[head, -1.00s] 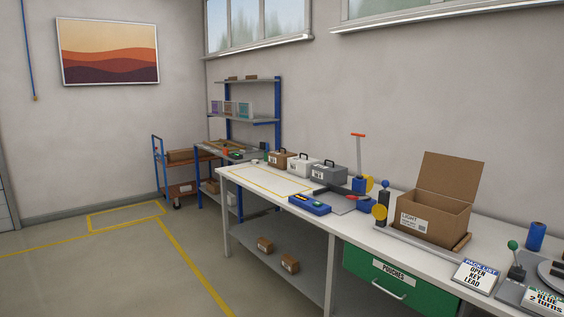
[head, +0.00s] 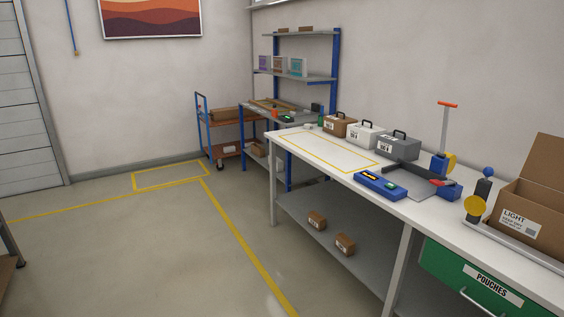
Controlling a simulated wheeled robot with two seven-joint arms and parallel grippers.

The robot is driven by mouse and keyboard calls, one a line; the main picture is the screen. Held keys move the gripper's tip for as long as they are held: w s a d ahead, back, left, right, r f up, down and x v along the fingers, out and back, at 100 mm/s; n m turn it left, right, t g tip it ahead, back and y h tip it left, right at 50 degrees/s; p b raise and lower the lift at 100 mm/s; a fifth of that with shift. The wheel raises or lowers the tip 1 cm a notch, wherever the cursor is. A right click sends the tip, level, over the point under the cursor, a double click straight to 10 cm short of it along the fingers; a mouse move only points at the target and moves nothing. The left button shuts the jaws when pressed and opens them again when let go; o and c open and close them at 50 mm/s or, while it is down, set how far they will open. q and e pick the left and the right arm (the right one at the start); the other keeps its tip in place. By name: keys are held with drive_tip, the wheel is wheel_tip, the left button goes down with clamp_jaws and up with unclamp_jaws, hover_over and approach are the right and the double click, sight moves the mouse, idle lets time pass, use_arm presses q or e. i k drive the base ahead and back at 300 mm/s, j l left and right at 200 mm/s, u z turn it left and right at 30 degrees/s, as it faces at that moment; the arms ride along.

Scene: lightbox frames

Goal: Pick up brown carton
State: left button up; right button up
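Several brown cartons are in view, and I cannot tell which one the task names. An open carton marked LIGHT (head: 526,227) stands on the workbench (head: 318,157) at the right edge, partly cut off. A brown case with a dark handle (head: 339,126) stands at the back of the bench, left of a white case (head: 366,135) and a grey case (head: 397,148). Two small brown cartons, one left (head: 317,220) and one right (head: 345,245), sit on the bench's lower shelf (head: 365,265). Neither of my grippers is in view.
A blue device (head: 380,186) and a grey plate with tools lie on the bench. A green POUCHES drawer (head: 470,283) is under it. A blue-framed cart (head: 225,118) and a shelf rack (head: 337,60) stand at the back. The floor left of the bench is clear, with yellow lines.

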sight(336, 125)
drive_tip(key=i+j+u, duration=0.25)
drive_tip(key=i+u, duration=0.15)
drive_tip(key=i, duration=0.5)
drive_tip(key=i+u, duration=0.4)
drive_tip(key=i, duration=0.5)
drive_tip(key=i+z, duration=0.15)
drive_tip(key=i, duration=0.3)
drive_tip(key=i+z, duration=0.1)
drive_tip(key=i, duration=0.4)
drive_tip(key=i+j+z, duration=0.15)
drive_tip(key=i, duration=0.3)
drive_tip(key=i+j+z, duration=0.15)
drive_tip(key=i, duration=0.3)
drive_tip(key=i+j+z, duration=0.15)
drive_tip(key=i, duration=0.3)
